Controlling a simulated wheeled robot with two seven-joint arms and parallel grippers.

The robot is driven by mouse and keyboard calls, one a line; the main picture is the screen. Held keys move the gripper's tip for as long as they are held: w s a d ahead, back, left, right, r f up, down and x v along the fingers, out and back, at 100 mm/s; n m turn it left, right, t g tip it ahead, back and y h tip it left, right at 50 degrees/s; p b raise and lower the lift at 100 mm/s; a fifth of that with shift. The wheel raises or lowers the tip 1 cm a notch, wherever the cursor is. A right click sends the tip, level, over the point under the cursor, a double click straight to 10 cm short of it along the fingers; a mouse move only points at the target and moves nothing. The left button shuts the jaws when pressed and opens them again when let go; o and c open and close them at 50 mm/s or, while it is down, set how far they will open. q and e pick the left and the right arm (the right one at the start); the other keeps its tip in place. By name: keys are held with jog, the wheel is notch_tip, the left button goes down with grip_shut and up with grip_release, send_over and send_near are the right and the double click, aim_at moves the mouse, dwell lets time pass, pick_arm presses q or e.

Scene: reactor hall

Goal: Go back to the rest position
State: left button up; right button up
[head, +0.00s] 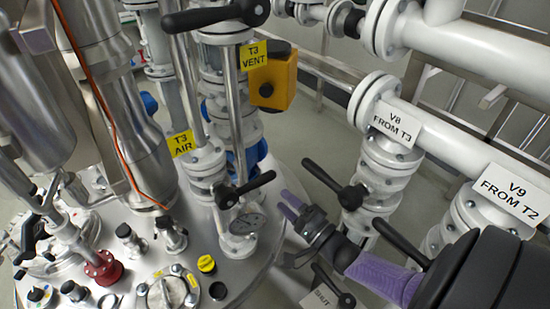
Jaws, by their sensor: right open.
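My right gripper (283,203) reaches in from the lower right, with two purple fingers pointing up and left. The fingers are a little apart and nothing shows between them. My left gripper is not in view.
White valves and pipes labelled V8 (398,124) and V9 (513,194) stand at the right. A black valve handle (322,176) is near my right gripper. T3 AIR (181,144) and T3 VENT (253,56) pipes rise from the lid. A yellow box (277,82) is behind.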

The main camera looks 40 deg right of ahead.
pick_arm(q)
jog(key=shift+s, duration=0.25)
pick_arm(e)
jog(key=shift+s, duration=0.1)
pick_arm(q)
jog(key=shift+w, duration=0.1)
